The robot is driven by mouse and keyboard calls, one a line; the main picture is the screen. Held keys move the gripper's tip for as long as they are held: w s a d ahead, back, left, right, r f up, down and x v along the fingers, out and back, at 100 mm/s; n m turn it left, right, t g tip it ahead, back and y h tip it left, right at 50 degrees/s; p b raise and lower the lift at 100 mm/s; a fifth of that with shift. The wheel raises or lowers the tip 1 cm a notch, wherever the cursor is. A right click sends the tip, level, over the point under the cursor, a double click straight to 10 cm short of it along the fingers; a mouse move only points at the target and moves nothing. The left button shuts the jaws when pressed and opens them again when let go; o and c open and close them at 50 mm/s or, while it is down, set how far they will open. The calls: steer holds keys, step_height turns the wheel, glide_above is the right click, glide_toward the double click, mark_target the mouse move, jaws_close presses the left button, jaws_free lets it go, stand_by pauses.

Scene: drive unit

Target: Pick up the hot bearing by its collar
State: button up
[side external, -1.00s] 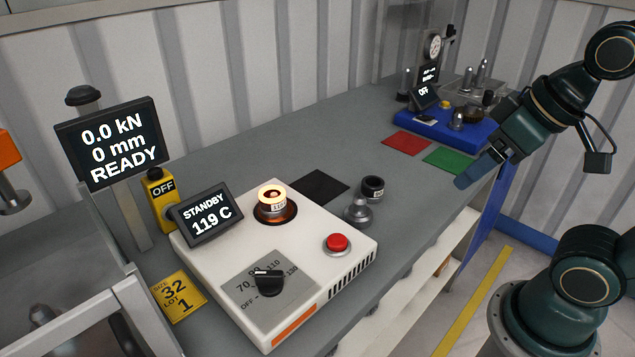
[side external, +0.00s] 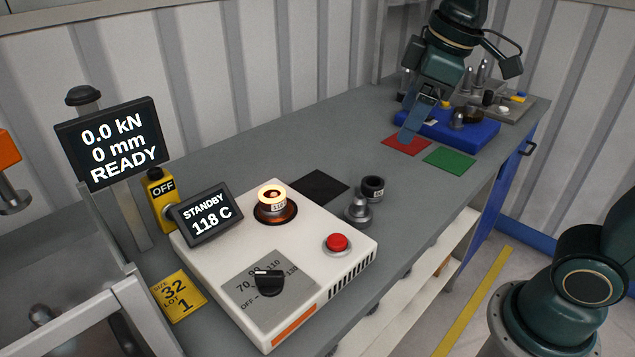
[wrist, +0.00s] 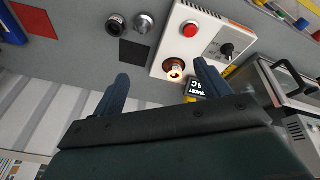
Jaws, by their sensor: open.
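The hot bearing (side external: 271,194) glows orange-white and sits upright on the round dark seat of the white heater (side external: 330,283). A pale collar with small print shows around it. In the wrist view the bearing (wrist: 175,74) lies ahead, between the lines of the two fingers and closer to the right one. My gripper (side external: 410,135) is up at the far end of the bench, above the red square, well away from the bearing. In the wrist view its blue fingers (wrist: 162,72) are apart with nothing between them. The heater display (side external: 206,214) reads STANDBY 118 C.
A black square (side external: 319,187), a dark ring (side external: 373,188) and a grey stepped part (side external: 358,209) lie beside the heater. Its red button (side external: 337,243) stands up. Red (side external: 405,145) and green (side external: 449,158) squares lie near a blue tray (side external: 478,136) with several parts. The bench between is clear.

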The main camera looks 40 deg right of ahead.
steer(key=w+a+f+n+g, duration=0.15)
steer(key=w+a+n, duration=0.3)
steer(key=w, duration=0.65)
steer(key=n+g, duration=0.2)
steer(key=n, duration=0.5)
glide_above(272, 195)
step_height(272, 195, down, 7)
steer(key=shift+d+r, duration=0.1)
steer(key=shift+r, duration=0.1)
steer(key=shift+f, duration=4.3)
steer(key=shift+f, duration=0.15)
steer(key=shift+f, duration=2.45)
steer(key=shift+c, duration=0.5)
